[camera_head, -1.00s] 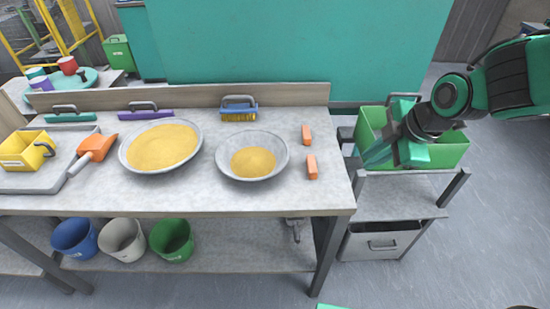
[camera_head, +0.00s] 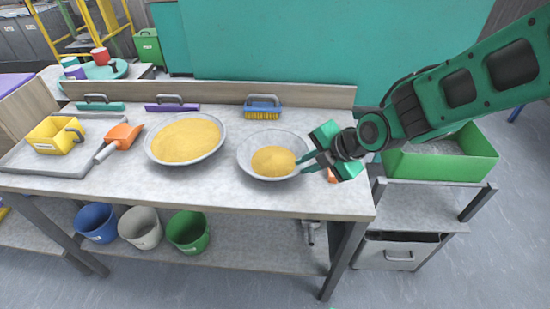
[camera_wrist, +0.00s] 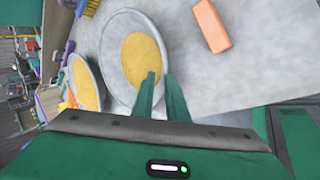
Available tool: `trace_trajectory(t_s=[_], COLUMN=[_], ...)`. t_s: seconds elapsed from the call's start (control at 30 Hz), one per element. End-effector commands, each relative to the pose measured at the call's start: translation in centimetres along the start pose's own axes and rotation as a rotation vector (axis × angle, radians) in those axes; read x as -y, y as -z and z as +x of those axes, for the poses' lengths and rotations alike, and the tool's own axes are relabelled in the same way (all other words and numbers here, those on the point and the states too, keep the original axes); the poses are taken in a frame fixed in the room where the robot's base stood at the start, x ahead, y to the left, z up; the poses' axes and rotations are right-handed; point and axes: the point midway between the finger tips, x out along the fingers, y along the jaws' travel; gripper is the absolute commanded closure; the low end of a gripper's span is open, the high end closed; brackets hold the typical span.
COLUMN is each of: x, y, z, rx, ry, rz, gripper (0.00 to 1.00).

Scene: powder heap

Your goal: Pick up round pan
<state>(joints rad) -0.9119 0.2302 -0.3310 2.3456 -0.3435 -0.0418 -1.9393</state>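Two round grey pans holding yellow powder stand on the workbench. The smaller, deeper pan (camera_head: 252,145) is right of the wider, shallower pan (camera_head: 220,145). My green gripper (camera_head: 303,163) is at the right rim of the smaller pan. In the wrist view its two fingertips (camera_wrist: 161,74) are a little apart at this pan's rim (camera_wrist: 107,40), the left finger over the pan's inside and the right finger about at the rim's outer side. I cannot tell whether either finger touches the rim. The powder heap (camera_head: 273,160) lies in the pan's middle.
An orange block (camera_wrist: 211,25) lies right of the smaller pan. A blue brush (camera_head: 262,106) stands behind it. An orange scoop (camera_head: 122,137) and a yellow container (camera_head: 55,136) are at the left. A green bin (camera_head: 440,167) is on the right-hand cart.

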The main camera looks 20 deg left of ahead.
Motion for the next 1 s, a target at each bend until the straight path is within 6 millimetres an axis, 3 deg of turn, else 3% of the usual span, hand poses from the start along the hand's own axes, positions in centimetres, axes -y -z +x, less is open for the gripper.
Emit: trace_trajectory(t_s=[0.17, 0.5, 0.87, 0.97, 1.0], x=[0.1, 0.4, 0.3, 0.3, 0.3], y=[0.1, 0.4, 0.4, 0.4, 0.4], z=[0.9, 4.7, 5.4, 5.4, 5.4], rx=[-0.001, 0.000, 0.000, 0.000, 0.000], ry=[0.002, 0.002, 0.000, 0.000, 0.000], rz=[-0.001, 0.000, 0.001, 0.001, 0.001], gripper=[0.87, 0.87, 0.87, 1.00, 1.00])
